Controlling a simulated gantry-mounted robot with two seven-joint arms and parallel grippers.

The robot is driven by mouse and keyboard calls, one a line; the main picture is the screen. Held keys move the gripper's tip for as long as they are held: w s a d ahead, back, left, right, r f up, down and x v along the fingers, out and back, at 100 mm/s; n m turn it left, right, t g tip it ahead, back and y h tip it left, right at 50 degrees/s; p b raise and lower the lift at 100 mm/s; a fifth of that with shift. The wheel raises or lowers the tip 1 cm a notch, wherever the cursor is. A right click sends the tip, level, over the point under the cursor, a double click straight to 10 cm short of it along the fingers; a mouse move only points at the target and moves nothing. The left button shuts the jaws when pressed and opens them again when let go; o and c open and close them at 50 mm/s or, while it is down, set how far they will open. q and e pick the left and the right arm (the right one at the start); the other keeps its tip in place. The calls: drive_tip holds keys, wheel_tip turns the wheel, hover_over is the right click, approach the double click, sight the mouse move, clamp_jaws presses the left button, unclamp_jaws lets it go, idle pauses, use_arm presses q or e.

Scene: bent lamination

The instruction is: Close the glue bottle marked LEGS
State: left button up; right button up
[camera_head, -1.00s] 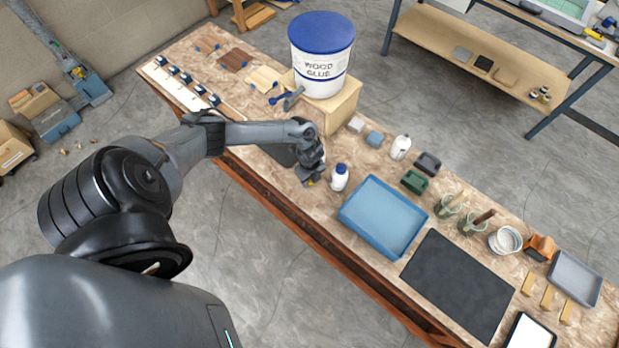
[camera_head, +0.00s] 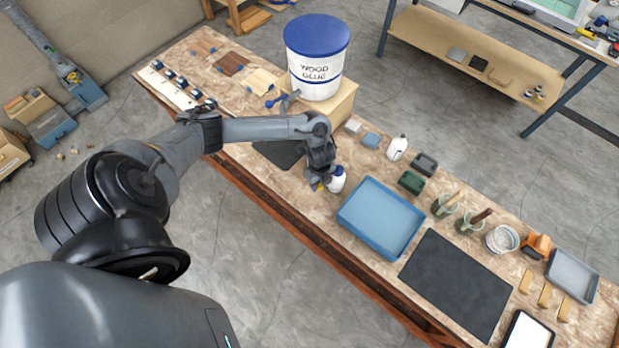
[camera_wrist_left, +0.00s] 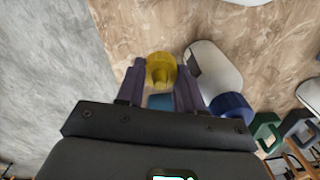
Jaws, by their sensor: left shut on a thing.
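My left gripper (camera_head: 318,186) is low over the bench, just left of a white bottle (camera_head: 337,182) with a blue cap. In the left wrist view, its two purple-grey fingers are closed around a yellow cap-like piece (camera_wrist_left: 160,70). A small blue patch shows below this piece, between the fingers. The white bottle (camera_wrist_left: 213,70) and its blue cap (camera_wrist_left: 232,106) are close beside the right finger. Another white bottle (camera_head: 397,147) stands farther back. No LEGS marking is readable. In the head view, the gripper partly hides the near bottle. My right gripper is out of view.
A blue tray (camera_head: 381,215) lies to the right of the bottle, with a dark mat (camera_head: 457,284) beyond it. A large wood glue bucket (camera_head: 316,62) stands on a wooden block behind the arm.

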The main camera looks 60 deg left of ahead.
use_arm(q)
drive_tip(key=w+d+r, duration=0.2)
drive_tip(key=d+r, duration=0.1)
drive_tip(key=d, duration=0.2)
drive_tip(key=shift+d+r, duration=0.4)
